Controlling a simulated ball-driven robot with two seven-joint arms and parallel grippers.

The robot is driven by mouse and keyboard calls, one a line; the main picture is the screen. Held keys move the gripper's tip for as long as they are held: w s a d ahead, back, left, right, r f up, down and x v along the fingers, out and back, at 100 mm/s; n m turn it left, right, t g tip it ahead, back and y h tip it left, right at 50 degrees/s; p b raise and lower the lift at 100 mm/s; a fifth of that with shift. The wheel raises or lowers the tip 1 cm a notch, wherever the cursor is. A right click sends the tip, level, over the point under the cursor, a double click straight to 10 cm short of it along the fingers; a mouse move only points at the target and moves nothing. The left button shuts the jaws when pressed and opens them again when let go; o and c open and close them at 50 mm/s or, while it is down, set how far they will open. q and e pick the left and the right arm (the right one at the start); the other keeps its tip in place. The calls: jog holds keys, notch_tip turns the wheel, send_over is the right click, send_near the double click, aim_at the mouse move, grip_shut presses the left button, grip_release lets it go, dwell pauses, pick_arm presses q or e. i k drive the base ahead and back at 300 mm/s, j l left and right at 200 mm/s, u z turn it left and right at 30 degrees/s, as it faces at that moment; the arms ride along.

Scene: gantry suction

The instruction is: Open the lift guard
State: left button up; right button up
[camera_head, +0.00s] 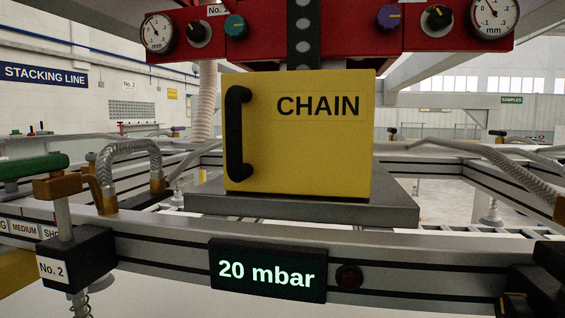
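A yellow guard box (300,150) marked CHAIN stands on a grey plate on the gantry, in the middle of the head view. A black upright bar handle (236,133) is fixed on the left side of its front face. The guard looks closed, and its front face covers whatever is inside. A dark chain or strap (303,35) with light round spots runs up above it. I make out neither of my grippers in this view, and nothing is touching the handle.
A red panel (350,35) with dials and knobs hangs above the guard. The grey beam below carries a display (267,271) reading 20 mbar. A green-handled valve (35,167) and a No. 2 block (75,262) stand at left. Dark parts crowd the bottom right corner.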

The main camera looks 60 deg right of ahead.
aim_at(297, 132)
jog(key=z, duration=0.45)
jog(key=i+l+z, duration=0.1)
jog(key=z, duration=0.3)
jog(key=i+z, duration=0.1)
jog(key=z, duration=0.75)
jog(key=k+j, duration=0.15)
jog(key=k, duration=0.4)
jog(key=k+j, duration=0.2)
jog(key=k, duration=0.3)
jog(key=k+l, duration=0.15)
jog(key=k, duration=0.25)
jog(key=u, duration=0.05)
